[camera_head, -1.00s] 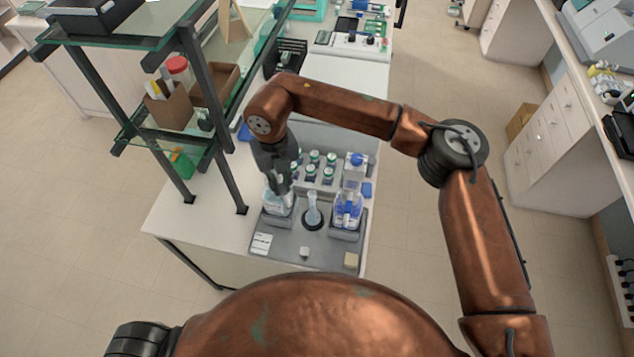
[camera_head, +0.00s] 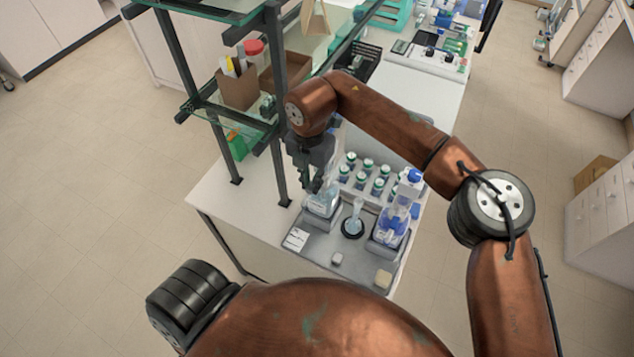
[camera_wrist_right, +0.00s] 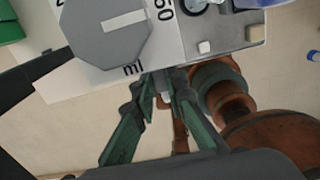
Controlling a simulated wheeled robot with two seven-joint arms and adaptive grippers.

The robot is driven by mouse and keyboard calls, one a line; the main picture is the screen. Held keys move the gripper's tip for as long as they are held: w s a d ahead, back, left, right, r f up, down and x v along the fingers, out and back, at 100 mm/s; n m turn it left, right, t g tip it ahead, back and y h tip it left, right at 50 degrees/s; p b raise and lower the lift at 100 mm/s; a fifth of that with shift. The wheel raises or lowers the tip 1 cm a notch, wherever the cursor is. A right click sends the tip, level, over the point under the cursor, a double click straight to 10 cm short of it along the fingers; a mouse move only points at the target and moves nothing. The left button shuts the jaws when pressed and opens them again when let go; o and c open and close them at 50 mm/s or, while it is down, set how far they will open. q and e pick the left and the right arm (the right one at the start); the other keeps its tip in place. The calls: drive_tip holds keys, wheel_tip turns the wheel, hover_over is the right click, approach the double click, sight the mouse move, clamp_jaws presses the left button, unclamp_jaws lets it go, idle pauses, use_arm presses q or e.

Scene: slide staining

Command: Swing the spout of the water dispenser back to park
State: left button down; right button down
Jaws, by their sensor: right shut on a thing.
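The water dispenser (camera_head: 322,205) is a clear bottle with pale blue liquid at the left of the grey staining tray (camera_head: 330,248). My right gripper (camera_head: 313,187) comes down from above at its top, with the fingers close together. The spout is mostly hidden by the fingers in both views. My left gripper is not in view.
A flask (camera_head: 354,217) stands on a dark round base right of the dispenser. Several green-capped bottles (camera_head: 367,175) are behind. A dark shelf post (camera_head: 275,150) is close on the left. The bench front-left is clear.

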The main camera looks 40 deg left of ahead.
sight(310, 185)
drive_tip(key=shift+a, duration=0.1)
idle(0.4)
drive_tip(key=c, duration=1.9)
unclamp_jaws()
drive_tip(key=shift+c, duration=0.2)
drive_tip(key=shift+r, duration=0.1)
wheel_tip(310, 185, up, 12)
